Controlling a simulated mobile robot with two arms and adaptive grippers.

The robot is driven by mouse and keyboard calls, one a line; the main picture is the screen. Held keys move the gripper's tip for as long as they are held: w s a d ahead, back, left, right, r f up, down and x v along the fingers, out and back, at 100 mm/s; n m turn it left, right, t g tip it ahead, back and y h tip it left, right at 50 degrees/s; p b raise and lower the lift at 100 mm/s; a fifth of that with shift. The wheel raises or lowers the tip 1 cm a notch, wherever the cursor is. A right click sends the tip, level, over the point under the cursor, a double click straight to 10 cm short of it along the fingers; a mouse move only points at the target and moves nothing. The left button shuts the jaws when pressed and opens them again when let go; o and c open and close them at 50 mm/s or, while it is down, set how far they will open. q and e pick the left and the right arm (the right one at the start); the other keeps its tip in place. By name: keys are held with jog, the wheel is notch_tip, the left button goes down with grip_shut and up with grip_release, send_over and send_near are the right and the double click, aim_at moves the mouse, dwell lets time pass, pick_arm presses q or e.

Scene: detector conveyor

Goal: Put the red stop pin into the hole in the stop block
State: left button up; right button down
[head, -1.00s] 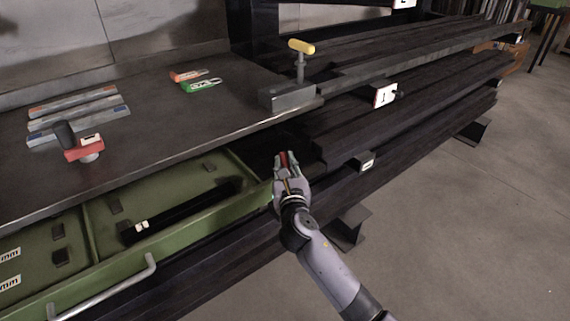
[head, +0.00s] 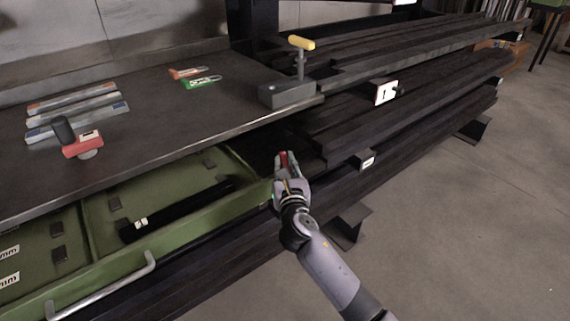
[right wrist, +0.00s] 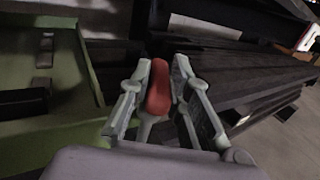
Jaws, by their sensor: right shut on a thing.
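My right gripper (head: 289,163) is shut on the red stop pin (head: 284,159), in front of the bench edge and beside the open drawer's right end. In the right wrist view the pin's rounded red head (right wrist: 158,88) shows between the two fingers, with a pale shank below it. A dark grey block (head: 287,95), which looks like the stop block, sits at the bench's right end, farther back than the gripper. A yellow-handled T-shaped piece (head: 302,43) stands upright at this block. I cannot make out a hole in it. My left gripper is not in view.
An open green drawer (head: 190,220) with a black bar (head: 185,207) lies under the bench top (head: 180,125). A red clamp-like tool (head: 82,146), grey strips and small orange and green pieces lie on the bench. Dark stacked bars (head: 400,115) extend right.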

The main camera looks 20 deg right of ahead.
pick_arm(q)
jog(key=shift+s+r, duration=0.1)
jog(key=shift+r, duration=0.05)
pick_arm(e)
jog(key=shift+f, duration=0.1)
jog(key=c, duration=1.9)
grip_release()
jog(key=o, duration=0.5)
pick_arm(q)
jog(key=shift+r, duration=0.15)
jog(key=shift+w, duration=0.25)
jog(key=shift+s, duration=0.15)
pick_arm(e)
jog(key=s, duration=0.4)
jog(key=s+a, duration=0.1)
jog(key=s, duration=0.3)
jog(key=s+a, duration=0.1)
jog(key=s, duration=0.3)
jog(key=shift+w, duration=0.1)
